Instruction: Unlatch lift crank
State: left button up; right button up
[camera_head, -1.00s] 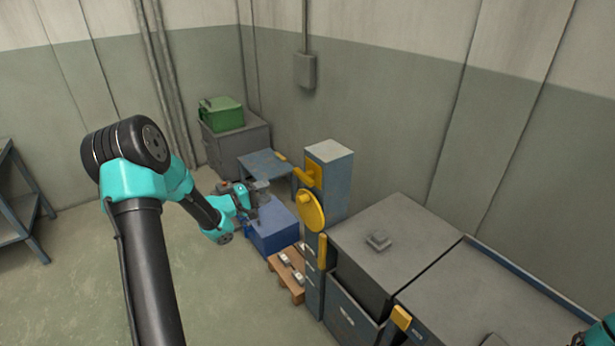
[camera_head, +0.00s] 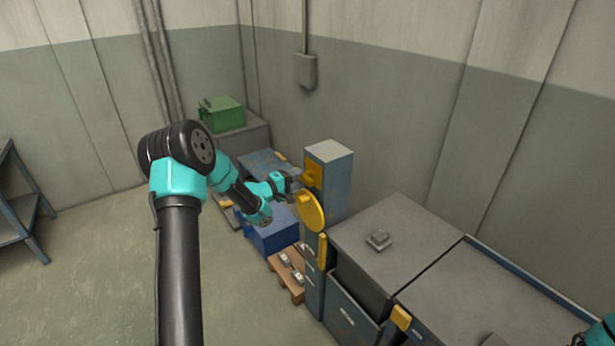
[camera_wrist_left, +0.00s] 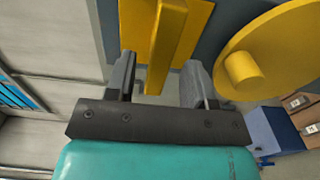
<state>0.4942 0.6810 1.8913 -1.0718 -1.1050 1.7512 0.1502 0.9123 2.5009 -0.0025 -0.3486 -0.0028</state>
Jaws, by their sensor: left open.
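A blue-grey column (camera_head: 335,190) carries a yellow plate (camera_head: 313,174) high on its left face. Below it is a round yellow crank disc (camera_head: 311,212) with a short knob. My left gripper (camera_head: 293,182) is at the plate, just above the disc. In the left wrist view the left gripper (camera_wrist_left: 160,80) is open, with a yellow lever (camera_wrist_left: 167,40) between its fingers. Gaps show on both sides of the lever. The disc (camera_wrist_left: 275,45) stands to the right of the fingers there. In the head view the gripper hides most of the lever.
A lower yellow handle (camera_head: 322,250) is on the column. A blue box (camera_head: 272,240) and a wooden pallet (camera_head: 288,280) stand below the gripper. Grey cabinets (camera_head: 400,245) stand right of the column. The floor at left is open.

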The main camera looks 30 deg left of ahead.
aim_at(301, 178)
pick_arm(q)
jog(key=x, duration=0.5)
jog(key=shift+s, duration=0.1)
grip_shut()
dwell(0.3)
